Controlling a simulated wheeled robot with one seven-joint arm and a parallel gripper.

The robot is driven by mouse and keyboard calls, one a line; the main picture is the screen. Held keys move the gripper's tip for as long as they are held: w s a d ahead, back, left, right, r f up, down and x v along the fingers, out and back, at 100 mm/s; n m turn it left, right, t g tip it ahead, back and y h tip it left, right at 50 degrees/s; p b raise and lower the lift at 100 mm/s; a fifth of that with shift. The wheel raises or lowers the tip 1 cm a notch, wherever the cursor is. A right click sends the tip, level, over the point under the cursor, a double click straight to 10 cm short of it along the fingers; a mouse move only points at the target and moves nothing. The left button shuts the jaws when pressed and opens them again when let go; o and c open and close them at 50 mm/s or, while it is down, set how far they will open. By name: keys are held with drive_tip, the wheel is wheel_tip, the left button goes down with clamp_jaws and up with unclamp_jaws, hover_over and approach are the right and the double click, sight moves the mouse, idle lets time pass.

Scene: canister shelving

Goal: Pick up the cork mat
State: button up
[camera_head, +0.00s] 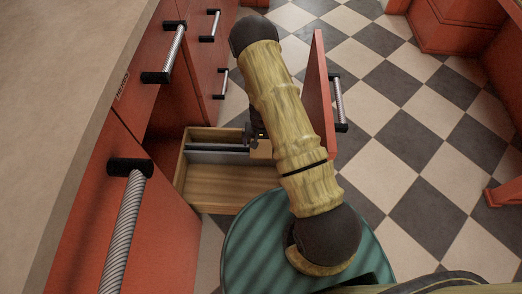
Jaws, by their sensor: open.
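My gripper (251,134) is over the back part of an open drawer (225,186), partly hidden behind my arm. It is open, but its fingertips are small and hard to make out. A small tan piece (262,150), possibly the cork mat, shows just below the gripper at the drawer's far right and is partly covered by my arm. I cannot tell whether the fingers touch it. No other cork mat shows clearly.
The drawer has a grey divider (215,157), and its red front (318,98) with a bar handle (338,100) stands right of my arm. Red cabinets with handles (128,225) and a beige countertop (75,80) line the left. The checkered floor (410,150) is open at right.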

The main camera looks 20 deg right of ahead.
sight(261, 148)
wheel_tip(261, 148, down, 3)
drive_tip(key=shift+s+f+b, duration=0.15)
drive_tip(key=shift+b, duration=0.45)
drive_tip(key=c, duration=0.9)
